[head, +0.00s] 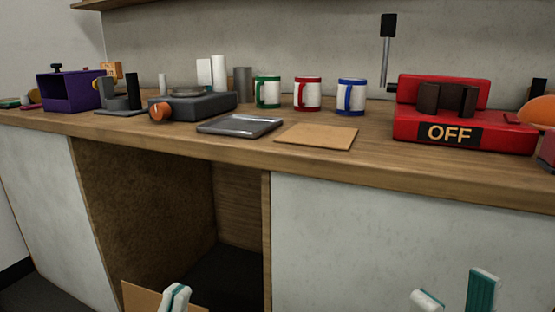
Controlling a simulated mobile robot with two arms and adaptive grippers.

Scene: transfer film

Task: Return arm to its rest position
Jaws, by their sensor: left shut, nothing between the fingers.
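My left gripper (175,298) shows at the bottom edge, left of centre, low in front of the open space under the counter. Its white and teal fingertips are together with nothing between them. My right gripper (455,297) shows at the bottom right, in front of the pale cabinet front. Its two fingers stand apart with an empty gap. Both grippers are below the counter top and touch nothing that I can see. The rest of both arms is out of the picture.

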